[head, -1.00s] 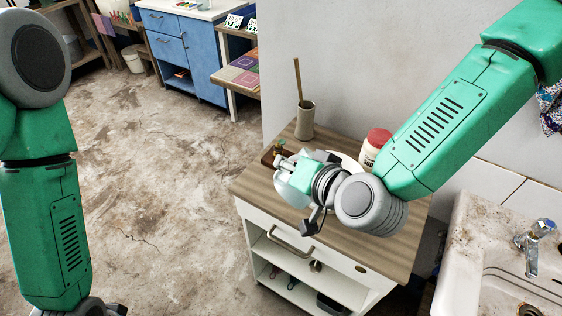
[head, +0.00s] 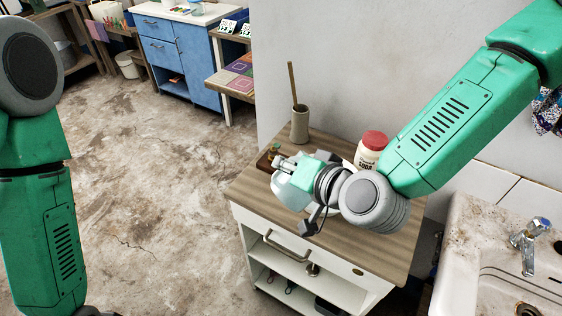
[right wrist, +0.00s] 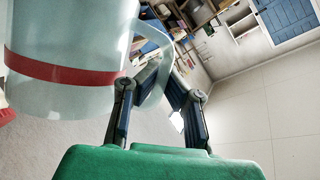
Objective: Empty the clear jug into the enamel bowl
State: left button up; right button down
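The clear jug (head: 291,193) hangs over the front left of the wooden cabinet top in the head view, partly hidden by my gripper. In the right wrist view the jug (right wrist: 65,50) is large at upper left, pale and see-through, with a red band. Its handle passes between the fingers of my right gripper (right wrist: 158,88), which look closed around it. I cannot tell how much is in the jug. A white curved rim (head: 348,163), probably the enamel bowl, shows behind my right gripper (head: 299,172) and is mostly hidden. My left gripper is out of view below the left arm.
A white jar with a red lid (head: 374,141) stands on the cabinet top (head: 255,185) beside my right forearm. A beige holder with a stick (head: 300,124) stands at the back. A small dark wooden tray (head: 266,158) lies near the jug. A stained sink (head: 470,225) is at right.

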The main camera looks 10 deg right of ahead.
jog(key=shift+d, duration=0.15)
jog(key=shift+w+d+r+m+y+b, duration=0.15)
jog(key=shift+w+d+m+y+b, duration=0.15)
jog(key=shift+d+m, duration=0.15)
jog(key=shift+d, duration=0.1)
dwell(1.2)
jog(key=shift+w+d+m+y+b, duration=0.15)
jog(key=shift+d+m+y+b, duration=0.15)
jog(key=shift+d+m+b, duration=0.1)
jog(key=shift+w+d, duration=0.1)
dwell(0.9)
jog(key=shift+w+d+m+y+b, duration=0.15)
jog(key=shift+d+m+y+b, duration=0.2)
jog(key=shift+b, duration=0.2)
jog(key=shift+w+d, duration=0.1)
jog(key=shift+d, duration=0.05)
dwell(0.8)
